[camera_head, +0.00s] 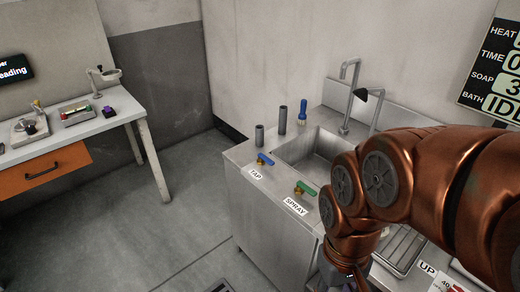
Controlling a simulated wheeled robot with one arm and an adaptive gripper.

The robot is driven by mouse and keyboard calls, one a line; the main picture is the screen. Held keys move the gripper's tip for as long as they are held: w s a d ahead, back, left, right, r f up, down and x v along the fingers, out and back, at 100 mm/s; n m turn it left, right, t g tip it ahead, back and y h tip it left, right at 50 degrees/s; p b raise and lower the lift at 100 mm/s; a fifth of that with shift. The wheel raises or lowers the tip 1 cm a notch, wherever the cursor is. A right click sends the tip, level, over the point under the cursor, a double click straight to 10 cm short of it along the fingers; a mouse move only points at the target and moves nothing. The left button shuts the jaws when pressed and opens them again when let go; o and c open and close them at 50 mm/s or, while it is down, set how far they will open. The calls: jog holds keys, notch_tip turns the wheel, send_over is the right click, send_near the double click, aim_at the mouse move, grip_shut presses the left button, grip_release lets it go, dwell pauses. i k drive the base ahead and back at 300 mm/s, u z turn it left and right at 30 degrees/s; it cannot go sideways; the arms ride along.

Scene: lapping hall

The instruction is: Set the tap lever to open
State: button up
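The tap lever (265,158) is a small blue handle on a brass valve body, on the front left ledge of the metal sink unit. A white TAP label (256,174) lies just in front of it. The handle slants from upper left to lower right; whether that is open or shut cannot be read. A similar green lever (306,188) stands to its right, behind a SPRAY label (295,206). My copper arm comes in from the right and bends down right of both levers, apart from them. My gripper's fingers are out of view below the bottom edge.
The sink basin (312,150) lies behind the levers, with a tall spout (345,95) at its back. Two grey cylinders (259,136) (283,120) and a blue-handled brush (302,112) stand on the ledge.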

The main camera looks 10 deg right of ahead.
aim_at(262, 158)
jog(key=k, duration=0.6)
jog(key=u, duration=0.55)
jog(key=i, duration=1.6)
jog(key=z, duration=0.2)
